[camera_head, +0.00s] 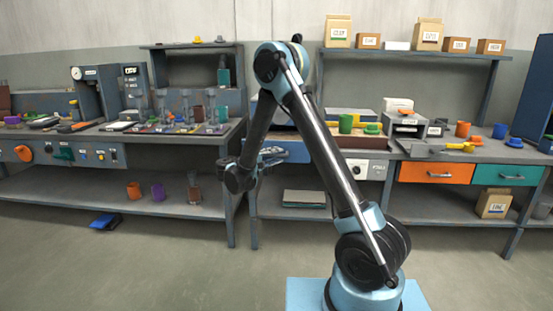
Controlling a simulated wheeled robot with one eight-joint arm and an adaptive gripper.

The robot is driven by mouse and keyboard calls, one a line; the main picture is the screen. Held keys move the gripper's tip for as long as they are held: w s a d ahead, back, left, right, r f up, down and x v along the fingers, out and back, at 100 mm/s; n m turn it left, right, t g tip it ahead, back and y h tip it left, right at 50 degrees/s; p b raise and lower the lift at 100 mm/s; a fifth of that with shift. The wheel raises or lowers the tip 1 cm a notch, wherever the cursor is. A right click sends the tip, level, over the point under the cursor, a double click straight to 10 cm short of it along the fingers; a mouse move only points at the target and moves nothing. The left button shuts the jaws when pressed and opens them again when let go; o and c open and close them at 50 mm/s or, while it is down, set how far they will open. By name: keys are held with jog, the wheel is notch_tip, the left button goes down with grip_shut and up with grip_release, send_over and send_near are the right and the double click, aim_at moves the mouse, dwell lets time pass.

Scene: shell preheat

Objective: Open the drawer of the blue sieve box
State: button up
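A blue front (294,152), which looks like a drawer, sits under the edge of the middle bench, partly hidden behind my arm and gripper. It looks shut; its handle cannot be made out. I cannot tell for sure whether it belongs to the blue sieve box. My gripper (272,156) hangs in front of its left part, at about its height in the picture. No object shows in it. The fingers are too small to tell open from shut, and the gap to the blue front cannot be judged.
An orange drawer (436,172) and a teal drawer (507,174) sit under the right bench, both shut. A white panel with a dial (366,168) is beside the blue front. A tall blue cabinet (537,90) stands far right. A blue object (106,220) lies on the floor. The front floor is clear.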

jog(key=shift+d, duration=0.1)
jog(key=v, duration=1.2)
